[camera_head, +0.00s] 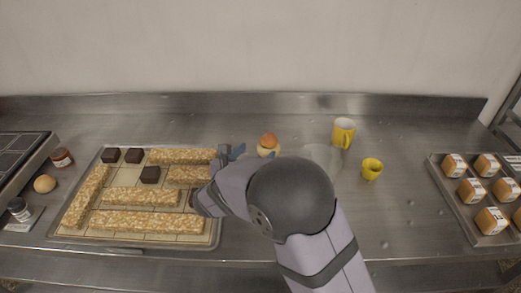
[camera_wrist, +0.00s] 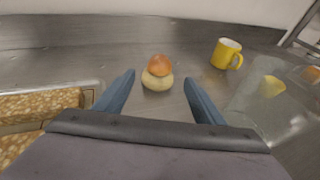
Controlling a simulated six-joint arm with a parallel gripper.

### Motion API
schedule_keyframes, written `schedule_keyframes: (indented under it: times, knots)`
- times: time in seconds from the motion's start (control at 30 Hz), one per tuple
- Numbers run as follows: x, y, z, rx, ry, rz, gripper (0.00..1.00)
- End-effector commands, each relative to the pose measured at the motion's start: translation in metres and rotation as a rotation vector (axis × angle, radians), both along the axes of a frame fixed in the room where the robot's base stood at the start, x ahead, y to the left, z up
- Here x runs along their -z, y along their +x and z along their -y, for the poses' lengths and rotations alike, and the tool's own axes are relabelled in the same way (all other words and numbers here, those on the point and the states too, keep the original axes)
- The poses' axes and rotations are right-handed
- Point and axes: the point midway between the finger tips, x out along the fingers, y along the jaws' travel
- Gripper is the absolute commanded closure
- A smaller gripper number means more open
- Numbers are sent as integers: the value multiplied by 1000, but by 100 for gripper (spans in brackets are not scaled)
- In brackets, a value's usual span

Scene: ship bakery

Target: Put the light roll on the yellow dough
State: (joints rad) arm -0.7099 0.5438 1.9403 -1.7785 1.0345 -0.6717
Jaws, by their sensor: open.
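A small orange-brown roll (camera_head: 269,138) sits on top of a pale yellow piece of dough (camera_head: 268,151) on the steel counter, right of the large tray. In the wrist view the roll (camera_wrist: 159,65) rests on the dough (camera_wrist: 157,82), upright and roughly centred. My gripper (camera_head: 232,152) is open and empty, just left of the pair in the head view. In the wrist view its fingers (camera_wrist: 159,85) are spread wide, with the pair seen beyond the gap between them. A second, tan round roll (camera_head: 45,184) lies at the far left.
A tray (camera_head: 230,233) of oat bars and dark cubes lies left of and below my gripper. A clear container (camera_head: 323,157), a yellow mug (camera_head: 343,131) and a small yellow cup (camera_head: 372,168) stand right. A tray of packaged blocks (camera_head: 452,199) is far right.

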Motion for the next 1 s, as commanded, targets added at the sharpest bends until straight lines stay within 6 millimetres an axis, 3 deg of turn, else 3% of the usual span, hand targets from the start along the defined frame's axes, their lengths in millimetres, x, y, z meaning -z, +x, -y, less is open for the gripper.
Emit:
schedule_keyframes:
  times: [0.23, 0.8, 1.0]
  knots:
    - [-6, -19, -8, 0, 1, 0, 37]
    - [-8, -22, -8, 3, 1, 1, 37]
    - [-30, -29, 6, 62, 18, 34, 37]
